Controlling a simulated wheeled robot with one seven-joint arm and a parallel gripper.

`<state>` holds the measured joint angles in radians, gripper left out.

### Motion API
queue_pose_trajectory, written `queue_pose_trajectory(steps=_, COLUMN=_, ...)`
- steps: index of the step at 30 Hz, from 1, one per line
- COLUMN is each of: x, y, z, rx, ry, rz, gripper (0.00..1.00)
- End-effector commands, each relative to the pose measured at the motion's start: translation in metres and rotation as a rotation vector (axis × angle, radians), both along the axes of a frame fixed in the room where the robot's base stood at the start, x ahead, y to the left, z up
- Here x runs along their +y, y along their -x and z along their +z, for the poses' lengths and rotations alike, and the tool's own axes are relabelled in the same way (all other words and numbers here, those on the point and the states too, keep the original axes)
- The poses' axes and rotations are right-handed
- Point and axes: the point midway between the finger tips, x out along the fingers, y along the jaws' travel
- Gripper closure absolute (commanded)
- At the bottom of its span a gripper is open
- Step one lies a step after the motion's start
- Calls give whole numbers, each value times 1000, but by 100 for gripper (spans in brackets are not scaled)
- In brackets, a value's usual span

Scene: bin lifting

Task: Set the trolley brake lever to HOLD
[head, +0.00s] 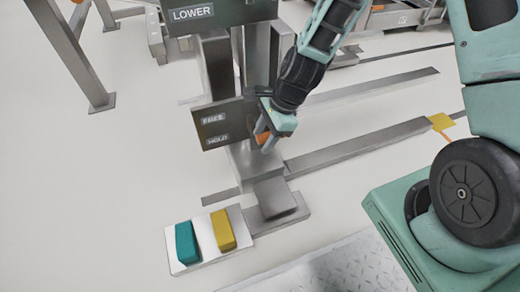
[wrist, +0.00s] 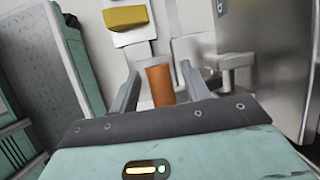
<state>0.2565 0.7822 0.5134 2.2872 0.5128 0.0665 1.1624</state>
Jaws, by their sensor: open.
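A dark plate (head: 222,123) on the trolley column carries a FREE label (head: 213,118) above a HOLD label (head: 217,140). The orange grip of the brake lever (head: 262,136) shows at the plate's right side, partly hidden by my gripper (head: 264,128). In the wrist view the orange grip (wrist: 160,85) stands between the two grey fingers of my gripper (wrist: 160,88). The fingers are apart, with a gap visible beside the grip. I cannot tell exactly which label the lever lines up with.
A teal pedal (head: 187,243) and a yellow pedal (head: 223,230) sit on a white base in front of the column. A LOWER panel (head: 215,14) is above. Long grey floor rails (head: 360,147) run to the right. Pale floor lies open at left.

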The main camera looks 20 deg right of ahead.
Motion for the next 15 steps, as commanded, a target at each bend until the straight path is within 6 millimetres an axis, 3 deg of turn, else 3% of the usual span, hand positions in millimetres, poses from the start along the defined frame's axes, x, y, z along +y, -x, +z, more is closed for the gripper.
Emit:
queue_pose_trajectory(steps=1, x=3, y=0, z=-12, rx=1, ry=0, rz=1, gripper=53)
queue_pose_trajectory(steps=6, x=10, y=-1, z=-25, rx=-1, ry=0, rz=2, gripper=53)
queue_pose_trajectory(steps=15, x=11, y=-1, z=-27, rx=-1, ry=0, rz=1, gripper=53)
